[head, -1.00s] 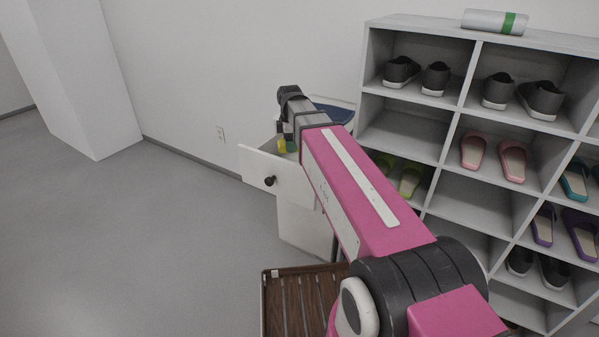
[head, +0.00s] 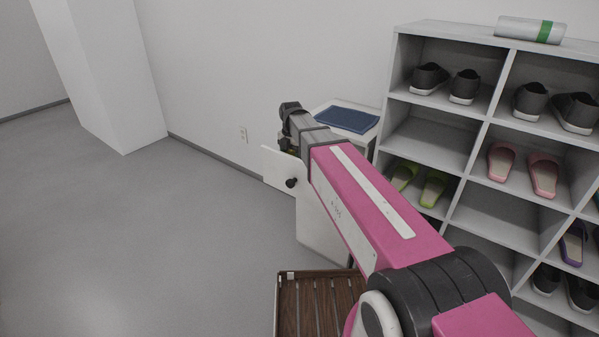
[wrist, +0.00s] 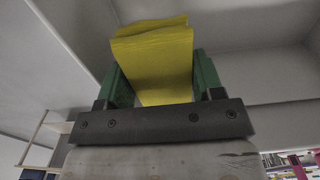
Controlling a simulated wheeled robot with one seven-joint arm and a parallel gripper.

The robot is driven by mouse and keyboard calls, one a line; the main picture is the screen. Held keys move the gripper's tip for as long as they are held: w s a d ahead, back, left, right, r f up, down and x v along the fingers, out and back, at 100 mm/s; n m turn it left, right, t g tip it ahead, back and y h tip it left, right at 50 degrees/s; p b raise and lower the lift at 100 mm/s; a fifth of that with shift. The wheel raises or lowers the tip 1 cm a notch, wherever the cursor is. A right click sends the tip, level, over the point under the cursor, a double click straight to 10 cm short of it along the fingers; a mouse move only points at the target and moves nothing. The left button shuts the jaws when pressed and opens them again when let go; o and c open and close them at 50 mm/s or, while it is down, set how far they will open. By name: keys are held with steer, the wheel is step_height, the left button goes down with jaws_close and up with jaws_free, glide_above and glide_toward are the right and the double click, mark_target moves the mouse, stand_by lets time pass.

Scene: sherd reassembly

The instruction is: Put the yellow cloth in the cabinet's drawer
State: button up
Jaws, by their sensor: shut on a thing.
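The yellow cloth (wrist: 152,60) is folded between the green fingers of my gripper (wrist: 160,82) in the wrist view. It stands out past the fingertips. In the head view my wrist is over the open drawer (head: 281,173), just behind its white front with a dark round knob (head: 291,183). My arm hides the fingers, nearly all of the cloth and most of the drawer's inside. I cannot tell whether the cloth is below the drawer's rim. The white cabinet (head: 320,228) stands against the wall, partly behind my arm.
A dark blue flat item (head: 347,119) lies on the cabinet top. A grey shoe rack (head: 432,132) with several pairs of shoes stands at the right, a rolled item (head: 530,30) on top. A brown slatted piece (head: 318,305) is in front. The floor at left is clear.

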mark_target(292, 153)
steer(key=shift+f, duration=3.7)
steer(key=o, duration=1)
steer(key=shift+f, duration=0.1)
step_height(292, 153, up, 12)
steer(key=shift+r, duration=0.15)
